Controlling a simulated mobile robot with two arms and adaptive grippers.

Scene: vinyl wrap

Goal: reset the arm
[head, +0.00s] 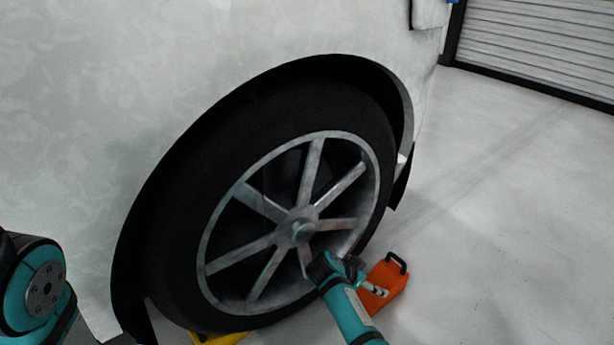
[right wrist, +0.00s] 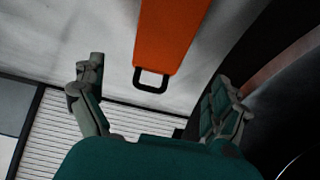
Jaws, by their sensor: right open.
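My right arm comes in at the bottom of the head view, and its gripper (head: 362,272) is low in front of the wheel, beside an orange block with a black handle (head: 391,274). In the right wrist view the gripper (right wrist: 160,72) has its two fingers spread wide with nothing between them. The orange block (right wrist: 168,35) lies beyond the fingers, apart from them, its black handle toward the gripper. A joint of my left arm (head: 38,290) shows at the left edge; my left gripper is out of view.
A large black tyre (head: 180,240) with a grey spoked rim (head: 298,228) sits in the arch of a pale vehicle body (head: 120,90). A yellow piece (head: 222,338) lies under the tyre. The floor (head: 500,200) at right is clear up to a shutter door (head: 545,45).

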